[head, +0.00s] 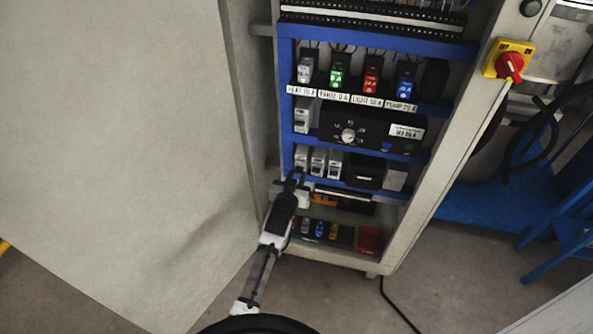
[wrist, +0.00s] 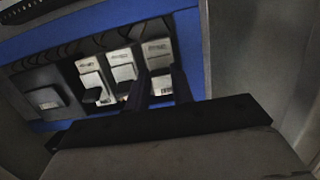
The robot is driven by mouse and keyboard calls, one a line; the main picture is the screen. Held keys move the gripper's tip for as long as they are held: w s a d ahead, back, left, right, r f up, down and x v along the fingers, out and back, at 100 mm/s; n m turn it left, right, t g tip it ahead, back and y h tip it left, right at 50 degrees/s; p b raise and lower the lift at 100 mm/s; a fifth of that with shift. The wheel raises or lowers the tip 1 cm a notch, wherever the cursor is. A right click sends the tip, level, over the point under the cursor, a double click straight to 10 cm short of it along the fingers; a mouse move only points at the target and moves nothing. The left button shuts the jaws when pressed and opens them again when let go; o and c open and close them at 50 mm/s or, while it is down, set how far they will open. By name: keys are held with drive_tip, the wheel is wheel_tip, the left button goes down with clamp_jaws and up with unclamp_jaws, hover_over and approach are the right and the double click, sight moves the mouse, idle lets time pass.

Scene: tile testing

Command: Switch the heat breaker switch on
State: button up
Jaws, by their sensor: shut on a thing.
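A white breaker (head: 306,67) stands at the left end of the upper row, above a label (head: 301,91) that seems to read HEAT 10 A. Its lever position is too small to tell. My gripper (head: 292,177) is lower, at the left end of the lower row of white breakers. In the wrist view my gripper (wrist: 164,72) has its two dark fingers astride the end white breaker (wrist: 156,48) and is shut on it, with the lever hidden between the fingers. The two neighbouring white breakers (wrist: 122,66) (wrist: 90,80) show beside it.
Green (head: 338,72), red (head: 372,75) and blue (head: 406,79) breakers fill the upper row. A black dial unit (head: 365,130) sits below. The open cabinet door (head: 120,150) stands left; a red rotary switch (head: 510,66) is on the right frame.

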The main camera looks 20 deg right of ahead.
sight(299, 168)
wheel_tip(299, 168, up, 3)
drive_tip(key=g+y+p, duration=0.2)
drive_tip(key=g+p, duration=0.1)
drive_tip(key=p, duration=0.4)
drive_tip(key=shift+w+d+p, duration=0.1)
drive_tip(key=shift+d+p, duration=0.05)
drive_tip(key=shift+p, duration=0.15)
drive_tip(key=g+p, duration=0.1)
drive_tip(key=g+y+p, duration=0.2)
drive_tip(key=shift+w+d+r+p, duration=0.15)
drive_tip(key=shift+w+r+p, duration=0.1)
drive_tip(key=shift+w+p, duration=0.1)
drive_tip(key=o, duration=1)
drive_tip(key=shift+f, duration=0.1)
drive_tip(key=v, duration=1.4)
drive_tip(key=shift+w+d+r+b, duration=0.15)
drive_tip(key=shift+d+r+b, duration=0.05)
drive_tip(key=shift+b, duration=0.2)
